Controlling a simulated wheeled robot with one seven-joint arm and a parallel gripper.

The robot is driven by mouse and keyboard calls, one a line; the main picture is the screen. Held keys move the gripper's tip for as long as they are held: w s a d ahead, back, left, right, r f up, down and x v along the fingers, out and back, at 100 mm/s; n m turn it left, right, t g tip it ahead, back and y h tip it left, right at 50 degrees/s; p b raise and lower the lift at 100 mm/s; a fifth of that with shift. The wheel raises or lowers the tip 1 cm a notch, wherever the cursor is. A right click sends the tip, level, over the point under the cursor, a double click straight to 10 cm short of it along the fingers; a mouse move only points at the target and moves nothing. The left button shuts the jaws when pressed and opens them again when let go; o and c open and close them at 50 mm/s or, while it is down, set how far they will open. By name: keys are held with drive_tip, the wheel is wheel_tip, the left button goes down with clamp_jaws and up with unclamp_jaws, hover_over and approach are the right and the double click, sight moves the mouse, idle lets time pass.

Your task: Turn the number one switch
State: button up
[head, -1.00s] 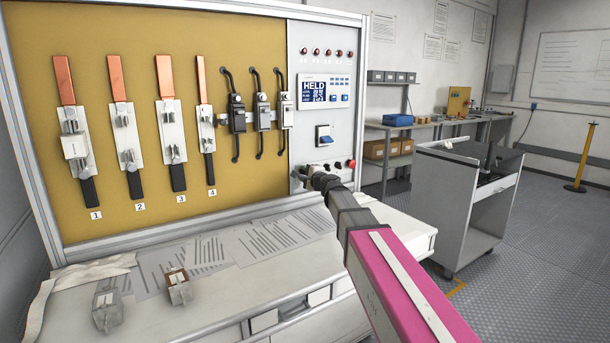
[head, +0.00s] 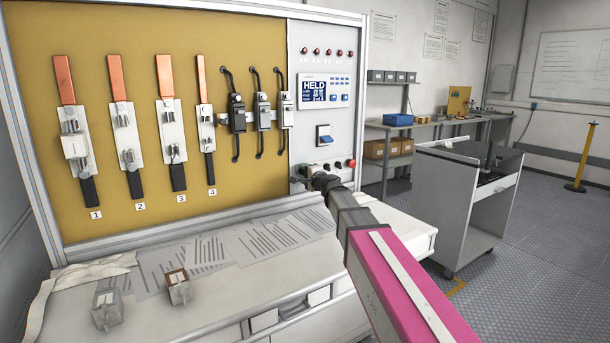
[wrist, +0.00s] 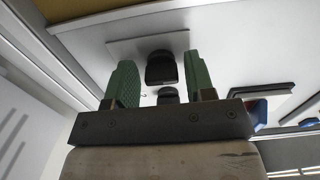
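The number one switch cannot be told by a label on the control panel (head: 300,130); number tags 1 to 4 stand below the fuse holders on the yellow board. Small black knobs (head: 327,167) sit in a row low on the panel, beside a red button (head: 351,163). My gripper (head: 314,174) is at the left end of this row, partly hidden by my arm. In the wrist view my gripper (wrist: 160,62) is open, with one green finger on each side of a black knob (wrist: 161,70). Contact cannot be told. A second black knob (wrist: 168,95) shows below it.
The yellow board (head: 150,30) carries several fuse holders, the leftmost (head: 74,145) with a white block. Two small blocks (head: 107,308) (head: 179,288) and papers lie on the bench. A grey cart (head: 465,205) stands at right, with open floor beyond.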

drive_tip(key=shift+o, duration=0.2)
drive_tip(key=v, duration=1.1)
drive_tip(key=shift+w, duration=0.1)
